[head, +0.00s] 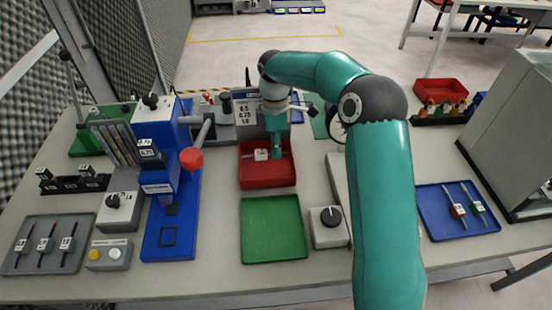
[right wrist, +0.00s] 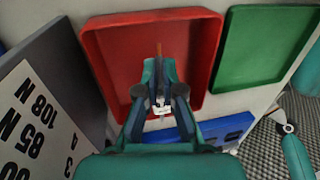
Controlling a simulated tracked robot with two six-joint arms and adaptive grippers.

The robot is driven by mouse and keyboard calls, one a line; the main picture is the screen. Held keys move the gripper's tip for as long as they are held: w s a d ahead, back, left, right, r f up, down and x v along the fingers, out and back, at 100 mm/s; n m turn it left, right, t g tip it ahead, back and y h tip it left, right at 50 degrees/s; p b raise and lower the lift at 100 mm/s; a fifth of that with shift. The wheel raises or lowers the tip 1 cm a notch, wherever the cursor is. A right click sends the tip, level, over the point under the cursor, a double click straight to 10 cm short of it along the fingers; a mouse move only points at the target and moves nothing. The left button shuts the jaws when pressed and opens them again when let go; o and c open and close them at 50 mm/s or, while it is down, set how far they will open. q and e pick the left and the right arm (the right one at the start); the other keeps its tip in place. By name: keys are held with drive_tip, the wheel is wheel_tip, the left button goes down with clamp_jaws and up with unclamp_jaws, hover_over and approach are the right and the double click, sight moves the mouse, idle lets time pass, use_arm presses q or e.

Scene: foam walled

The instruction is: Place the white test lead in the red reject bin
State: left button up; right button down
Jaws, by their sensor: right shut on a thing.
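The red reject bin (head: 268,182) is a shallow open tray at the middle of the bench; it fills the upper middle of the right wrist view (right wrist: 120,50). My right gripper (head: 276,153) points down over the bin and is shut on the white test lead (head: 261,154). In the right wrist view the lead's white tag (right wrist: 161,109) shows between the fingers (right wrist: 162,85), which hide part of the lead. The lead appears within the bin's outline; I cannot tell whether it touches the floor. My left gripper is not in view.
A green tray (head: 273,230) lies in front of the bin. A blue press with a red knob (head: 191,158) stands to its left, and a grey device with a number panel (head: 247,112) behind it. A grey dial box (head: 329,228) and a blue tray (head: 455,212) are to the right.

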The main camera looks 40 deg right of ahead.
sight(276, 168)
drive_tip(key=shift+f, duration=2.15)
drive_tip(key=c, duration=1.3)
unclamp_jaws()
drive_tip(key=r, duration=0.4)
drive_tip(key=w+r, duration=0.1)
drive_tip(key=r, duration=0.3)
drive_tip(key=w+d+r, duration=0.1)
drive_tip(key=r, duration=0.3)
drive_tip(key=shift+d, duration=0.1)
drive_tip(key=shift+f, duration=0.1)
